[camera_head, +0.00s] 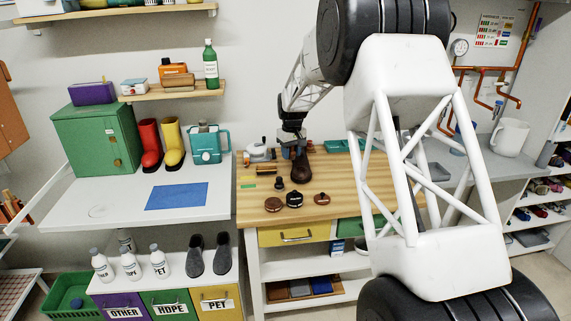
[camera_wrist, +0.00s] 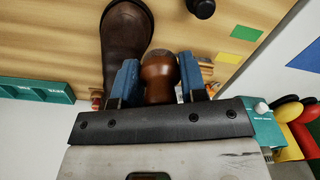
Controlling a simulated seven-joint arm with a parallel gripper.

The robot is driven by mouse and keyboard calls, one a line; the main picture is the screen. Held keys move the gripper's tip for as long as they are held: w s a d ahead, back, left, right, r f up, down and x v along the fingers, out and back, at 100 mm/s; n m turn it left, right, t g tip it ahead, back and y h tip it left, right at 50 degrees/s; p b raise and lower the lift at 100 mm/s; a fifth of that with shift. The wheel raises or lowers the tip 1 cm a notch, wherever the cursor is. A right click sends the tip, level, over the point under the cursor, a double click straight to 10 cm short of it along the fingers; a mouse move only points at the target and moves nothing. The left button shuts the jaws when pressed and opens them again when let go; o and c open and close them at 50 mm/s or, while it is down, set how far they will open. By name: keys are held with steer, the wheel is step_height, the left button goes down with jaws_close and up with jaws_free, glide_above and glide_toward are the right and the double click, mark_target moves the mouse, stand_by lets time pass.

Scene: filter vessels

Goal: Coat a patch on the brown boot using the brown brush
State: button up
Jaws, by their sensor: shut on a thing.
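The brown boot (camera_head: 301,167) stands on the wooden workbench, below my gripper (camera_head: 291,137) in the head view. In the wrist view the boot (camera_wrist: 128,45) shows as dark brown leather with its rounded toe at the top. My gripper (camera_wrist: 158,78) is shut on a round brown wooden handle (camera_wrist: 158,70), which I take for the brown brush, between its blue fingers. The brush's bristles are hidden, and I cannot tell whether it touches the boot. No coated patch can be made out on the boot.
A black knob-like thing (camera_head: 280,184) stands left of the boot. Several round tins, one a brown tin (camera_head: 273,204), lie near the bench's front edge. Green and yellow patches (camera_head: 250,183) lie at the bench's left. A teal tray (camera_wrist: 35,90) is left of the boot in the wrist view.

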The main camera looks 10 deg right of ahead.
steer(key=shift+w+d+r+m, duration=0.25)
steer(key=shift+w+d+m, duration=0.25)
steer(key=shift+w+m, duration=0.15)
steer(key=shift+w+d+r+m, duration=0.25)
steer(key=shift+w+d+m, duration=0.25)
steer(key=shift+w, duration=0.2)
steer(key=shift+f, duration=0.1)
